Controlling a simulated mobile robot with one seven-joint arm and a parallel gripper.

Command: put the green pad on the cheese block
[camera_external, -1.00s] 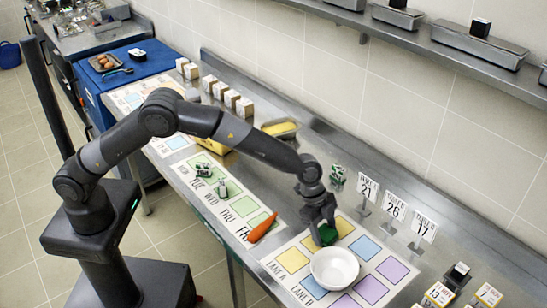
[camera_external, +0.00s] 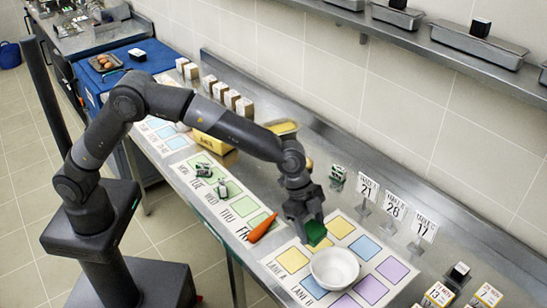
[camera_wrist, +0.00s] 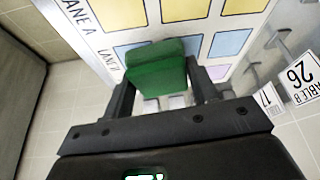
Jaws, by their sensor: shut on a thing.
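My gripper (camera_external: 308,222) is shut on the green pad (camera_external: 315,233) and holds it over the lane mat, just up and left of the white bowl in the external view. In the wrist view the green pad (camera_wrist: 155,66) sits tilted between the two fingers of my gripper (camera_wrist: 164,84). The yellow block that looks like the cheese block (camera_external: 212,120) lies farther left on the counter, partly behind my arm. My gripper is well away from it.
A white bowl (camera_external: 335,268) stands on the lane mat (camera_external: 372,288). A carrot (camera_external: 262,228) lies on the weekday mat (camera_external: 232,228). Number signs (camera_external: 394,206) stand at right.

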